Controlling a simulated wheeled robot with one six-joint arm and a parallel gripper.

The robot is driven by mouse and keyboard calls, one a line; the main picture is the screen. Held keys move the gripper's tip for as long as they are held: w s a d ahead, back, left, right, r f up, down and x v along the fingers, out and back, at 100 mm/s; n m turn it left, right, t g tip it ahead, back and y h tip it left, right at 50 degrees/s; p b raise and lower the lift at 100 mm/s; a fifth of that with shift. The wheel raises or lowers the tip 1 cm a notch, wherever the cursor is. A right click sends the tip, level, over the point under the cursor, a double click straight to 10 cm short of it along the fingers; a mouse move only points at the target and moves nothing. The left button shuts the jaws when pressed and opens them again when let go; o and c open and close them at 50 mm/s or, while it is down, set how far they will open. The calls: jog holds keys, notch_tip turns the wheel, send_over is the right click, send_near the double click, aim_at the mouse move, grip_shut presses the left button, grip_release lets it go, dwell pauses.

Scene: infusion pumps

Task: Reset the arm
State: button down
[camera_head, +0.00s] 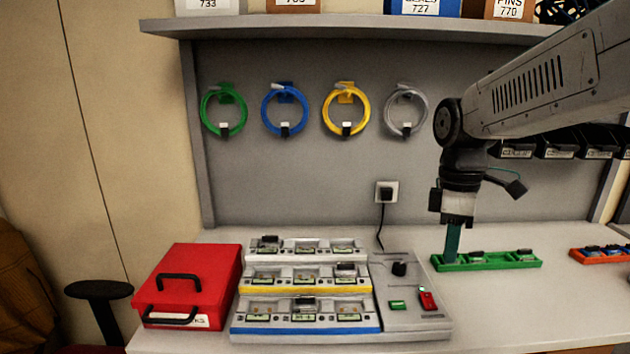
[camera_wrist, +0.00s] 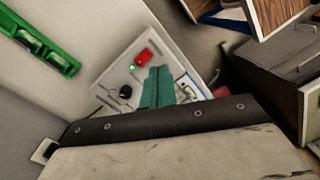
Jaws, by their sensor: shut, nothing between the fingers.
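My arm reaches in from the right in the head view. My gripper (camera_head: 452,258) points down with its teal fingers together and empty, at the left end of the green tray (camera_head: 497,261). Whether the fingers touch the tray or stand in front of or above it, I cannot tell. In the wrist view the closed fingers (camera_wrist: 158,84) appear against the grey panel (camera_wrist: 110,84) with its red switch (camera_wrist: 145,57) and black knob (camera_wrist: 125,91). The green tray (camera_wrist: 38,44) shows there at the upper left.
A tiered rack (camera_head: 305,284) of modules stands left of the grey control panel (camera_head: 410,318). A red case (camera_head: 190,280) is at the far left. An orange tray (camera_head: 600,254) lies at right. Coiled tubes hang on the back wall. The tabletop front right is clear.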

jog(key=s+m+t, duration=0.1)
jog(key=s+m, duration=0.5)
jog(key=s, duration=0.4)
jog(key=s+d+f+m+t, duration=0.1)
jog(key=s+m, duration=0.5)
jog(key=s, duration=0.4)
jog(key=shift+s+d+f+t, duration=0.25)
jog(key=shift+d+t, duration=0.05)
jog(key=shift+t, duration=0.1)
dwell(0.4)
